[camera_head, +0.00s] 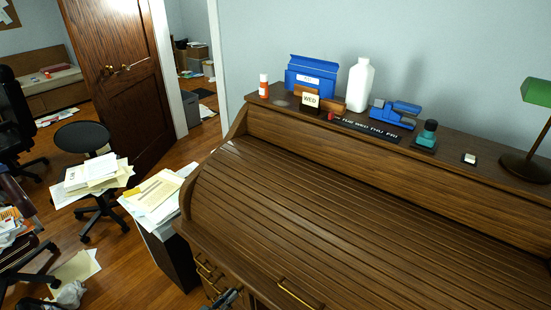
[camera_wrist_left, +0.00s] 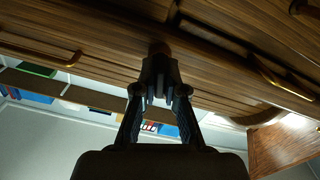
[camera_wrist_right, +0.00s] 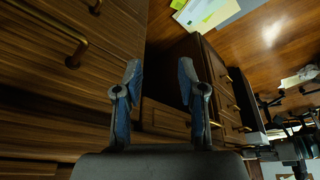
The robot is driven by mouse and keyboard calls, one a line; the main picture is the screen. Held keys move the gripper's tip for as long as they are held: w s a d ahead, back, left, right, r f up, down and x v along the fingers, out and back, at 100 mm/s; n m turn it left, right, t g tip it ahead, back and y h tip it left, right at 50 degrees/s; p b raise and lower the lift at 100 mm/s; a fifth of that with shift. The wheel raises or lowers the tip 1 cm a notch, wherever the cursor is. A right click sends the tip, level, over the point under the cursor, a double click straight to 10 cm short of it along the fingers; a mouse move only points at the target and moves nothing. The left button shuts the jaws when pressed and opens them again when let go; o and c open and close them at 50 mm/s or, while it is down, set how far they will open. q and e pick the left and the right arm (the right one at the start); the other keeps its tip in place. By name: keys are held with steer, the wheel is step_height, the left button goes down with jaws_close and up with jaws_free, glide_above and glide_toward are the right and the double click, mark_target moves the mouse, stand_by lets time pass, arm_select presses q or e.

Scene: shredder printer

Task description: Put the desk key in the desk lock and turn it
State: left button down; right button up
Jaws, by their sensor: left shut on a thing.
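The roll-top desk (camera_head: 330,220) fills the right of the head view, with its slatted cover down. My left gripper (camera_head: 226,298) is at the bottom of the head view, at the desk's front. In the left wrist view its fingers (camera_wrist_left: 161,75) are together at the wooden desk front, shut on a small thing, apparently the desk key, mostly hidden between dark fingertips. The lock cannot be made out behind them, so I cannot tell if the key is in it. My right gripper (camera_wrist_right: 159,75) is open and empty, facing the desk's drawer side.
Brass handles (camera_wrist_right: 78,48) stick out from the desk front. Papers lie on a cabinet (camera_head: 165,250) left of the desk. On the desk top stand a white bottle (camera_head: 359,85), a blue box (camera_head: 312,75) and a lamp (camera_head: 530,165). A stool with papers (camera_head: 95,175) stands farther left.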

arm_select(q)
steer(key=shift+a+f, duration=0.1)
steer(key=shift+f, duration=0.1)
steer(key=c, duration=1.2)
jaws_free()
steer(key=o, duration=0.4)
steer(key=shift+r, duration=0.1)
steer(key=shift+c, duration=0.2)
steer(key=shift+p+v, duration=1.3)
steer(key=shift+v, duration=1.65)
